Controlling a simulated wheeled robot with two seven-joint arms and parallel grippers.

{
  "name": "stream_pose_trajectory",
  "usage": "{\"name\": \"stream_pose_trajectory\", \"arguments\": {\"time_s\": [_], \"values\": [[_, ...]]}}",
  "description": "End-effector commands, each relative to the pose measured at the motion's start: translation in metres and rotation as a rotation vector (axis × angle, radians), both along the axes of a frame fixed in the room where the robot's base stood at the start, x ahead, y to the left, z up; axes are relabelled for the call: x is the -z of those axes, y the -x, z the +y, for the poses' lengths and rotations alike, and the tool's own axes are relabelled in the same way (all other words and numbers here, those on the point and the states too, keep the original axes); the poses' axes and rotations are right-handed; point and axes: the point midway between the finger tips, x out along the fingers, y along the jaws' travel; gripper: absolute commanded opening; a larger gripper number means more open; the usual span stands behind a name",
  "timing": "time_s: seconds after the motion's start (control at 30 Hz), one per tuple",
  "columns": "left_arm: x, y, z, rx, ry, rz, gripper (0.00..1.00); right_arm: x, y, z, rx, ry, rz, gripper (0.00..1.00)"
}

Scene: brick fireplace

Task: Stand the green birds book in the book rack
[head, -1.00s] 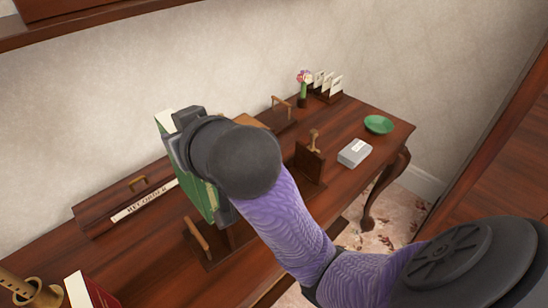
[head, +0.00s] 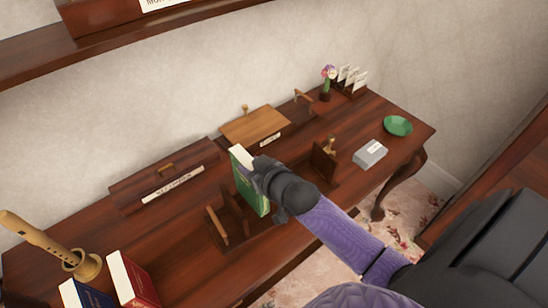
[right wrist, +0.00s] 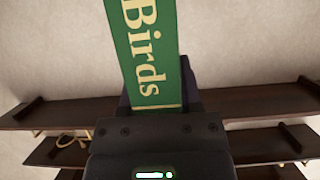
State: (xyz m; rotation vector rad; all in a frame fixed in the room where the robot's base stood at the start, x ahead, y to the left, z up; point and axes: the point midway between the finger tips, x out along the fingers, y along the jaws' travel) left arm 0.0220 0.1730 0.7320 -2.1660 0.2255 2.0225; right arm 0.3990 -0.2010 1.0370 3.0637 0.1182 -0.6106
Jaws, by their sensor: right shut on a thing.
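The green birds book (head: 246,184) is upright, held in my right gripper (head: 264,180) over the middle of the desk. In the right wrist view, its green spine with the word "Birds" (right wrist: 150,55) rises from the jaws. My arm hides some of the rack's middle. My left gripper is not in view.
A recorder (head: 35,235) in a brass holder and red (head: 132,280) and blue (head: 85,295) books stand at front left. Wooden boxes (head: 255,125) line the back. A shelf (head: 100,45) overhangs the wall.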

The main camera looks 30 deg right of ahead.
Motion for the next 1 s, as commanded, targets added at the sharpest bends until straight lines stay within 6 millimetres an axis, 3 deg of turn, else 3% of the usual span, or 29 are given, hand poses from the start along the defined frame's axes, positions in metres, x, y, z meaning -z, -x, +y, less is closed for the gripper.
{"name": "stream_pose_trajectory", "arguments": {"time_s": [0.03, 0.3, 0.73, 0.77, 0.9, 1.0], "values": [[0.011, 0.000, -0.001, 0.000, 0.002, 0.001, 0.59, 0.019, 0.000, 0.000, 0.001, -0.002, 0.002, 0.00], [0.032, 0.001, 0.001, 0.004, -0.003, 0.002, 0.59, 0.070, -0.001, 0.001, 0.000, 0.000, -0.001, 0.00], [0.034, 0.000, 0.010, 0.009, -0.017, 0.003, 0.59, 0.079, -0.001, 0.001, -0.001, 0.000, -0.004, 0.00], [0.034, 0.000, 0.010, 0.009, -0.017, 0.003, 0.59, 0.079, -0.001, 0.001, -0.001, 0.000, -0.002, 0.48], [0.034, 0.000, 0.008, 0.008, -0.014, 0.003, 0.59, 0.078, -0.001, 0.001, -0.001, 0.000, -0.002, 0.78], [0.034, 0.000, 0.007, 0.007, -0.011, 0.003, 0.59, 0.078, -0.001, 0.001, -0.001, 0.000, -0.002, 0.79]]}}
